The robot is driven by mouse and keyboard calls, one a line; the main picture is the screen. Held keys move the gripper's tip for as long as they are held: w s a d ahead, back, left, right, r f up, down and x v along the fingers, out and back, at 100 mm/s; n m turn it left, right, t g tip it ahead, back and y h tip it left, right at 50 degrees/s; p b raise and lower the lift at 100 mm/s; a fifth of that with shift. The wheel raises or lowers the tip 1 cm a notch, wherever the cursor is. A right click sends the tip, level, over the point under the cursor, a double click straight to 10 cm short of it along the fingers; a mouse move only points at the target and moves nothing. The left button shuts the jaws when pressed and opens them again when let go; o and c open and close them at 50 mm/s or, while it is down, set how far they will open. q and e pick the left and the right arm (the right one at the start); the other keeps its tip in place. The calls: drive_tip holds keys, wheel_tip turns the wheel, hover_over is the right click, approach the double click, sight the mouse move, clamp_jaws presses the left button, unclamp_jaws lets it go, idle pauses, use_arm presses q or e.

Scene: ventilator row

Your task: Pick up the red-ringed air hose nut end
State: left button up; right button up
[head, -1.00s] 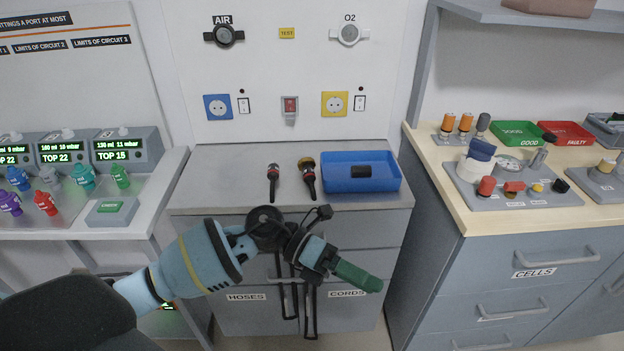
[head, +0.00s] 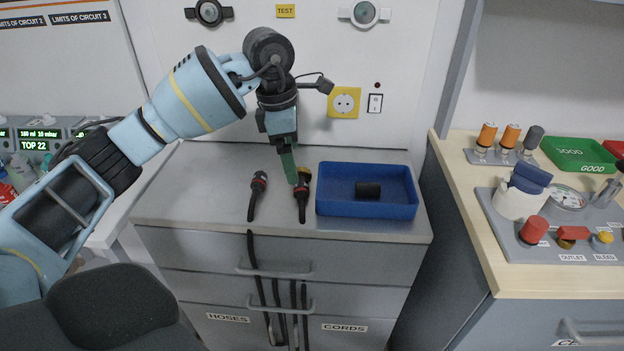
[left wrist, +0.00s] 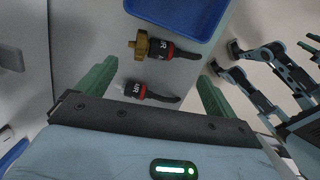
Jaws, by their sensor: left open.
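Two dark hose ends with red rings lie side by side on the grey counter. The right one, with a brass nut (left wrist: 142,45), is the nut end; its body (head: 301,191) shows in the head view, partly behind my gripper. The left hose end (head: 258,190) has a pale tip and also shows in the left wrist view (left wrist: 135,89). My left gripper (head: 291,178) points down above the nut end, with green fingers. In the left wrist view its open jaws (left wrist: 157,72) are apart and empty, with both hose ends beyond them. My right gripper is out of view.
A blue tray (head: 365,211) holding a black cylinder (head: 368,189) stands close to the right of the nut end. The wall with sockets (head: 345,102) rises behind. Dark hoses hang down the drawer front (head: 262,290). The counter's left part (head: 190,190) is clear.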

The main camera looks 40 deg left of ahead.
sight(300, 182)
use_arm(q)
wheel_tip(300, 182, down, 2)
drive_tip(key=shift+s+d+f, duration=0.1)
drive_tip(key=shift+d+f, duration=0.05)
drive_tip(key=shift+f, duration=0.2)
drive_tip(key=shift+d+f, duration=0.1)
drive_tip(key=shift+w+f, duration=0.2)
drive_tip(key=shift+f, duration=0.1)
drive_tip(key=f, duration=0.3)
drive_tip(key=w+f, duration=0.1)
drive_tip(key=shift+d+f, duration=0.15)
drive_tip(key=shift+d, duration=0.1)
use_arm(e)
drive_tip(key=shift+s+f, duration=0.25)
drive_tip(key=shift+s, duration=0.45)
use_arm(q)
drive_tip(key=shift+c, duration=0.2)
